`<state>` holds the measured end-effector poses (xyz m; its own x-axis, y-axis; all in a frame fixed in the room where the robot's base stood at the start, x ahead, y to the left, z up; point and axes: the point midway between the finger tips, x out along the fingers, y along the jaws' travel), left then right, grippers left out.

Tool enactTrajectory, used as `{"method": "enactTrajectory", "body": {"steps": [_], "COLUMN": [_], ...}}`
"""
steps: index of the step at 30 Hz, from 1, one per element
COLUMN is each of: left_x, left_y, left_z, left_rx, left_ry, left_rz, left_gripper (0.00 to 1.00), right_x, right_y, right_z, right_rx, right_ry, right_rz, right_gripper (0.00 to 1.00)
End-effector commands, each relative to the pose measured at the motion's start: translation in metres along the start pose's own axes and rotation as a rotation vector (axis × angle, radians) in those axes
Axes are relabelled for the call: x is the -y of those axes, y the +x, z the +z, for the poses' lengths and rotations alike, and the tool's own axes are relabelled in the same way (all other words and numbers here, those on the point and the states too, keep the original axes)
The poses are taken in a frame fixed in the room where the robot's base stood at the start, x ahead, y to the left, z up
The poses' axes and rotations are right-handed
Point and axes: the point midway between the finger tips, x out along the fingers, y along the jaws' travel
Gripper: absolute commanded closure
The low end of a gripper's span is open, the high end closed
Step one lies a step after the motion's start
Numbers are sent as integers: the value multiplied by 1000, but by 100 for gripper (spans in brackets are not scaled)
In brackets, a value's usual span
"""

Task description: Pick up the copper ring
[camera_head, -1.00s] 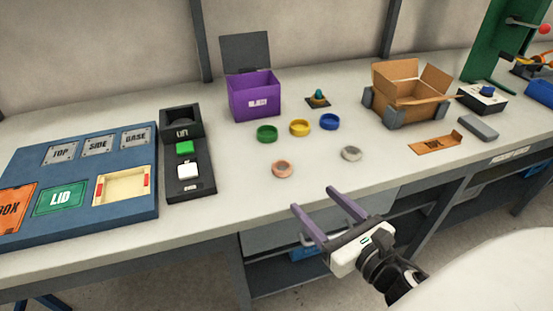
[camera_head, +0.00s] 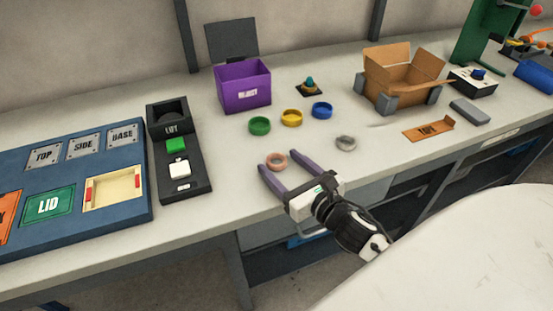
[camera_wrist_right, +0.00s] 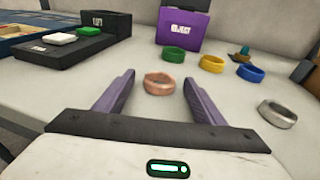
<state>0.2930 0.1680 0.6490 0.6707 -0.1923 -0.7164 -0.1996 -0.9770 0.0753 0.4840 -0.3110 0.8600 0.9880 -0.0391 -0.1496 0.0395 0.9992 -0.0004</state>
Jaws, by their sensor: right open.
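The copper ring (camera_head: 277,161) is a pinkish ring lying flat on the workbench near its front edge. It also shows in the right wrist view (camera_wrist_right: 159,84), beyond and between the fingers. My right gripper (camera_head: 277,160) is open, its two purple fingers pointing toward the ring; in the right wrist view the gripper (camera_wrist_right: 160,80) is empty. In the head view the fingertips are close to the ring, one on either side. My left gripper is in neither view.
Green (camera_head: 260,125), yellow (camera_head: 291,118), blue (camera_head: 322,110) and silver (camera_head: 345,143) rings lie near the copper one. A purple reject box (camera_head: 242,90) and cardboard box (camera_head: 395,75) stand behind. A black button panel (camera_head: 182,160) is at left.

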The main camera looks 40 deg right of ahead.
Motion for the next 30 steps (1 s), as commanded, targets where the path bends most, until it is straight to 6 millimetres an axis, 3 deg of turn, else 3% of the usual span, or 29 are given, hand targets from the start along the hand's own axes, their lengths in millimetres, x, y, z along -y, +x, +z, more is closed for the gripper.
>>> {"method": "enactTrajectory", "body": {"steps": [3,10,19,26,30], "left_x": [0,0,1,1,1], "left_y": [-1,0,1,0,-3], "left_z": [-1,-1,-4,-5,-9], "left_rx": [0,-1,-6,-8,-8], "left_ry": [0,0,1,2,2], "left_rz": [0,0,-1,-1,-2], "left_gripper": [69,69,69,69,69], "right_x": [0,-1,-1,-1,-1], "right_y": [9,10,10,10,8], "right_z": [0,0,0,2,18], "right_rx": [0,-1,-1,2,4], "right_ry": [0,1,1,0,-4], "right_rz": [0,1,1,2,4], "right_gripper": [37,37,85,86,86]}}
